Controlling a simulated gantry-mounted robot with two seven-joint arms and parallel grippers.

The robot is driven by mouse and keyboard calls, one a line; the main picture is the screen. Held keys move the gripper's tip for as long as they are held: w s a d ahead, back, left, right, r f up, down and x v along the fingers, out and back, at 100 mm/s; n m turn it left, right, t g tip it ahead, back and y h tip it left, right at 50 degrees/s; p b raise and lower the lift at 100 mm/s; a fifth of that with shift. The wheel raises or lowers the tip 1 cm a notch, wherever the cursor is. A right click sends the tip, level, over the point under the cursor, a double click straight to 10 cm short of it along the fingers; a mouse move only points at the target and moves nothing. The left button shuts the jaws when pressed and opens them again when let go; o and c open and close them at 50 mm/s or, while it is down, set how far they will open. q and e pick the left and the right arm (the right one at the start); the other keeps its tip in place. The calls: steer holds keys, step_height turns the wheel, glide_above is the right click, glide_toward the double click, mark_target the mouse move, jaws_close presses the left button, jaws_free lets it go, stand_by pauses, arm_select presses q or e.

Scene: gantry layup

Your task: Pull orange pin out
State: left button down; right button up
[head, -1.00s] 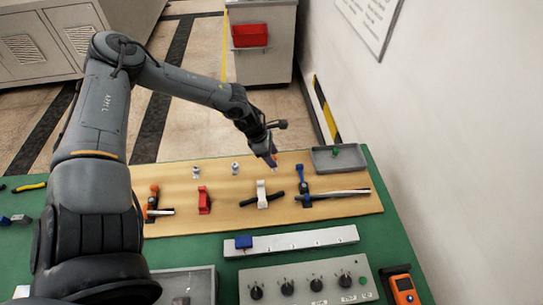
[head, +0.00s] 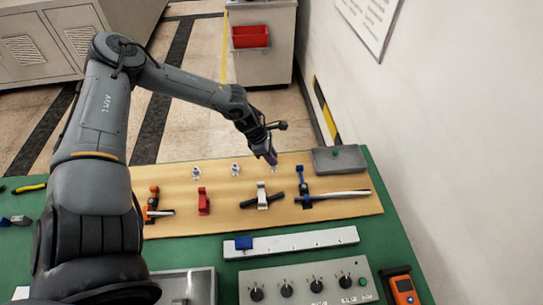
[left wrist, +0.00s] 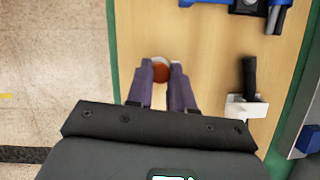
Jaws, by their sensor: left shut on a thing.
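The orange pin (left wrist: 160,73) shows as a round orange-red top between my left gripper's fingertips in the left wrist view, with a pale silver rim at its far edge. My left gripper (left wrist: 161,69) has purple fingers closed on the pin from both sides. In the head view the left gripper (head: 271,157) points down at the far right part of the wooden board (head: 222,222), and its fingers hide the pin there. A small silver piece shows just below the fingertips. How deep the pin sits cannot be told. My right gripper is not in view.
Two silver fittings (head: 235,169) stand left of the gripper. A red clamp (head: 204,201), a white-and-black clamp (head: 263,196) and a blue clamp (head: 303,184) stand nearer on the board. A grey tray (head: 322,163) lies to the right. The wall is beyond the table's right edge.

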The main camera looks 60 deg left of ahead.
arm_select(q)
steer(key=shift+r+p, duration=0.6)
steer(key=shift+r, duration=0.35)
steer(key=shift+r+p, duration=0.5)
steer(key=shift+r, duration=0.25)
steer(key=shift+r, duration=0.15)
stand_by(0.3)
steer(key=shift+r+p, duration=1.2)
steer(key=shift+r, duration=0.35)
steer(key=shift+w, duration=0.1)
